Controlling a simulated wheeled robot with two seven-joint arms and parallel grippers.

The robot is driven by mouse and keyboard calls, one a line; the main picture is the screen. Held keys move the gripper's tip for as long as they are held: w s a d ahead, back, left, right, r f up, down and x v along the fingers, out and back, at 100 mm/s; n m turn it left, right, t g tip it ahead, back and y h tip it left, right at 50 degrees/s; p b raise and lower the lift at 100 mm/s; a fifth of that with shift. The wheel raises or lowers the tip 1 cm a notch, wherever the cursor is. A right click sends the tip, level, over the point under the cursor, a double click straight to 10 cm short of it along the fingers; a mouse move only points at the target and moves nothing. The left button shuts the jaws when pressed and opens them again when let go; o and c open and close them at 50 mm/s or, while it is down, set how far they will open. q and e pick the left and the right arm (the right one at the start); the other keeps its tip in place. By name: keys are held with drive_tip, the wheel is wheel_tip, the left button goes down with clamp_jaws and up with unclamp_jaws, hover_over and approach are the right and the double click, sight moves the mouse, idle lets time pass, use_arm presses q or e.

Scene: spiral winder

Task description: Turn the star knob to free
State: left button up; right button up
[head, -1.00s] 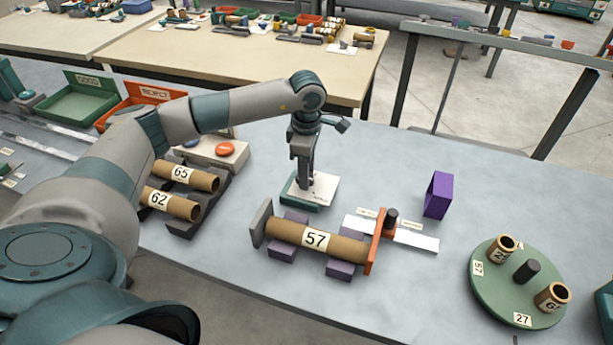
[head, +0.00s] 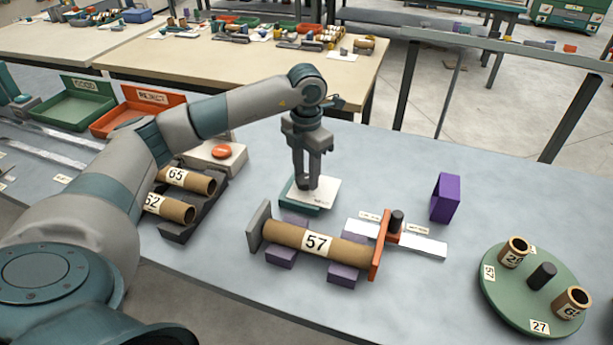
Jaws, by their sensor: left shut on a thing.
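My left gripper (head: 307,186) points straight down over a small teal block with a white plate (head: 325,189), behind the tube marked 57. Its two fingers are shut at the plate. The star knob is hidden between and below the fingertips, so its pointing direction cannot be read. My right gripper is not in view.
The cardboard tube marked 57 (head: 345,249) lies on purple supports in front, beside an orange stop (head: 379,246) with a black post. A purple block (head: 445,198) and a green turntable (head: 510,295) stand to the right. Tubes 65 and 62 lie in a dark rack (head: 190,222) at left.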

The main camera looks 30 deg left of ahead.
use_arm(q)
drive_tip(key=n+b, duration=0.1)
drive_tip(key=n, duration=0.4)
drive_tip(key=shift+a+r+n, duration=0.1)
drive_tip(key=shift+n, duration=0.2)
drive_tip(key=shift+a+n, duration=0.1)
drive_tip(key=shift+n, duration=1.9)
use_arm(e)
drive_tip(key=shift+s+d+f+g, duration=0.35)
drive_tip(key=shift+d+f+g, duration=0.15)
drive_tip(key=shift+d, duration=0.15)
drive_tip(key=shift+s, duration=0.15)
use_arm(q)
drive_tip(key=o, duration=1.1)
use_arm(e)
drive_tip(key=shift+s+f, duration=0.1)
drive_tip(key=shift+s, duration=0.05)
